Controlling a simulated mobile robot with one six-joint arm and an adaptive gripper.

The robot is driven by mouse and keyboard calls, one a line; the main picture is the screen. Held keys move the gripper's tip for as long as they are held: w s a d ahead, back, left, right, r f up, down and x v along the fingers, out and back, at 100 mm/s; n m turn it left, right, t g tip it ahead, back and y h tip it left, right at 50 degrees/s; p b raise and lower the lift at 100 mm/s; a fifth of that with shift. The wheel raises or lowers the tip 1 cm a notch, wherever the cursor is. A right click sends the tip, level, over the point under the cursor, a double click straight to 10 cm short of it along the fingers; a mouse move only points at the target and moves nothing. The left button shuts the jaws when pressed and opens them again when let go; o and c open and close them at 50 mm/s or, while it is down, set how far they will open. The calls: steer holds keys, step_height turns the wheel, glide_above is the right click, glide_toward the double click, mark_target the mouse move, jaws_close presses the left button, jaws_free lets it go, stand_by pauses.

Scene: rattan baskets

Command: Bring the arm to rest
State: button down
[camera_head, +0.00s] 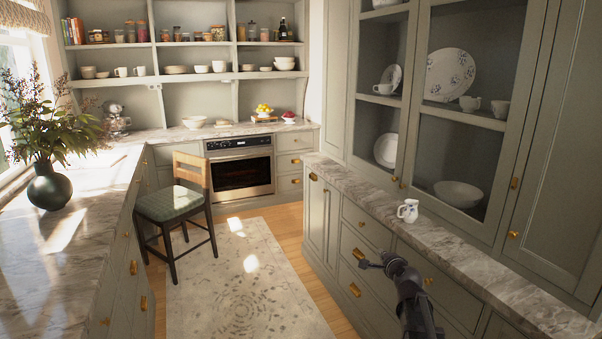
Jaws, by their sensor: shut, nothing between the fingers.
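My gripper (369,265) shows at the lower right of the head view, at the end of my dark arm. It is shut, small in the picture and holds nothing. It is in front of the drawers of the right-hand cabinet, below the level of its marble counter (455,243). A small white jug with a dark pattern (408,211) stands upright on that counter, apart from my gripper.
A dark vase with foliage (49,188) stands on the left counter (40,265). Glass-door cabinets with dishes rise behind the right counter. The aisle floor in front of my arm is clear.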

steer(key=s+a+f+n+g+y, duration=0.2)
steer(key=s+a+f+n+g, duration=0.6)
steer(key=s+n, duration=0.25)
steer(key=s+f+n+g+h+p, duration=0.1)
steer(key=s+f+n+g, duration=0.1)
steer(key=s, duration=0.7)
steer(key=s+f+n+g+h, duration=0.2)
steer(key=s+n+g, duration=0.3)
steer(key=s, duration=0.4)
steer(key=shift+a+h+p, duration=0.3)
steer(key=shift+p, duration=0.1)
